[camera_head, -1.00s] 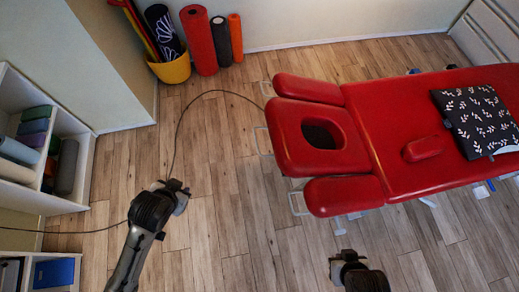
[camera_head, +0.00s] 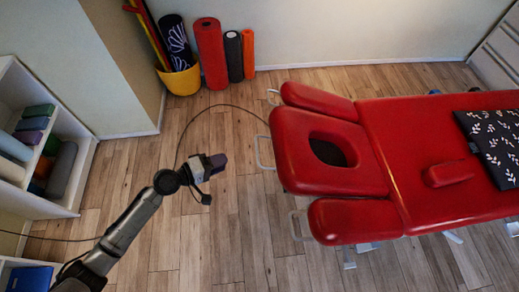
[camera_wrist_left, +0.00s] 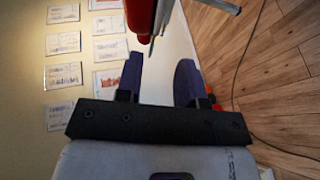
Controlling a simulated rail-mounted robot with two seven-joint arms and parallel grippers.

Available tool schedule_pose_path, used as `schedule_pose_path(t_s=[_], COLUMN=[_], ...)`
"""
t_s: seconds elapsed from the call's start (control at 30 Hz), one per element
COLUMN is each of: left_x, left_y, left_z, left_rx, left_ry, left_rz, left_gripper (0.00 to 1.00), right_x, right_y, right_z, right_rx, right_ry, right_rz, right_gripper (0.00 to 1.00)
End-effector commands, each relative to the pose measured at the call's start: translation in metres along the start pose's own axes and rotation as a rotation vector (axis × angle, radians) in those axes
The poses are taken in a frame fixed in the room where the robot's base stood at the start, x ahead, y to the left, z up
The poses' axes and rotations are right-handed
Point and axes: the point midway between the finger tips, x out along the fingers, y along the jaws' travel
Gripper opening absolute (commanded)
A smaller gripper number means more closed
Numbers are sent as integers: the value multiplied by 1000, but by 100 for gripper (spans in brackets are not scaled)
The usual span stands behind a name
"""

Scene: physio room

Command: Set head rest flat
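The red head rest (camera_head: 325,152) with its dark oval face hole is at the left end of the red massage table (camera_head: 435,150). Red arm pads lie on both sides of it. Thin metal handles stick out at its left end. My left gripper (camera_head: 216,166) is to the left of the head rest, apart from it, above the floor. In the left wrist view its two dark fingers (camera_wrist_left: 158,80) stand apart with nothing between them. Part of the red padding (camera_wrist_left: 140,15) shows beyond the fingers there. My right gripper is not in view.
A yellow bucket (camera_head: 178,78) with rolled mats stands at the back wall beside red, black and orange rollers (camera_head: 233,55). A white shelf (camera_head: 75,150) stands at the left. A dark cable runs over the wood floor. A patterned cushion (camera_head: 494,142) lies on the table.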

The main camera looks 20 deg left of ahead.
Motion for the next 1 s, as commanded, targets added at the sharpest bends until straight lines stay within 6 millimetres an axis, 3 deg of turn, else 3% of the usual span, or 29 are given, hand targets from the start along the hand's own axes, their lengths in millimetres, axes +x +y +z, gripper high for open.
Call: schedule_pose_path(t_s=[0.17, 0.7, 1.0], left_x=[11, 104, 133], left_y=[1, 0, 0], left_z=[-1, 0, -1], left_rx=[-40, -37, -34], left_ry=[6, 3, 4], left_rz=[5, 4, 2], left_gripper=[35, 35, 35], right_x=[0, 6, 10], right_y=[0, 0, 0], right_z=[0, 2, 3], right_rx=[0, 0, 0], right_ry=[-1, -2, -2], right_rz=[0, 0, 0], right_gripper=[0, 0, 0])
